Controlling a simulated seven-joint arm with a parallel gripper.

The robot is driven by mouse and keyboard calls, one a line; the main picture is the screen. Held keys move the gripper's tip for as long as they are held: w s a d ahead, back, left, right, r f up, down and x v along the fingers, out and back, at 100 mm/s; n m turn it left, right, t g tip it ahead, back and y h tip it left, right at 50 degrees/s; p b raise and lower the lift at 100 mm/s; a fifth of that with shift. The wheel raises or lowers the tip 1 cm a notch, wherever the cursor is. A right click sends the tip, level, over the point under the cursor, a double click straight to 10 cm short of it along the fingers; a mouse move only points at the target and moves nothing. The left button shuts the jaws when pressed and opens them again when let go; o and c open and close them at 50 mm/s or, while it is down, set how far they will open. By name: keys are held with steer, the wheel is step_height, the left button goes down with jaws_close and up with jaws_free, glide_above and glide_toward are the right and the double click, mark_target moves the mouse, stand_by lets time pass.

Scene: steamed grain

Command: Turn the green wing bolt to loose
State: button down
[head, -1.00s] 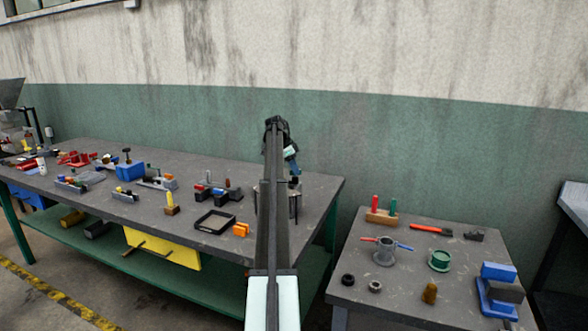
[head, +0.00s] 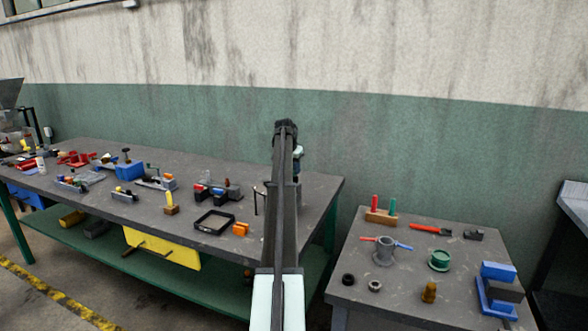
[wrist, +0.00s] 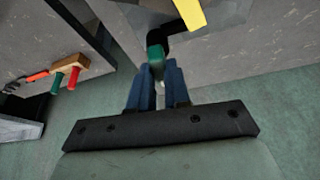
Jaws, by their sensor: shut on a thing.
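In the wrist view my gripper (wrist: 157,70) has its blue fingers closed around a small green piece, which looks like the green wing bolt (wrist: 155,51). A black round part (wrist: 155,41) lies just beyond the green piece, and a yellow piece (wrist: 190,12) shows at the top edge. In the head view my arm runs up the middle and hides the bolt and fingertips; only part of the wrist shows above the right end of the long bench (head: 318,192). The bolt's wings and its turn angle cannot be made out.
A black square tray (head: 213,222) and an orange block (head: 240,229) lie left of my arm. A separate right table (head: 410,285) carries a wooden block (head: 381,216) with red and green pegs, a grey cup (head: 383,252) and a blue fixture (head: 497,271). A gap separates the tables.

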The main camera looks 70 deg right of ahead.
steer(key=shift+n+t, duration=0.3)
steer(key=shift+n, duration=0.4)
steer(key=c, duration=1.1)
jaws_free()
steer(key=shift+r, duration=0.1)
steer(key=v, duration=1.3)
steer(key=shift+s+a+r, duration=0.1)
steer(key=shift+a+r, duration=0.1)
steer(key=shift+r, duration=0.05)
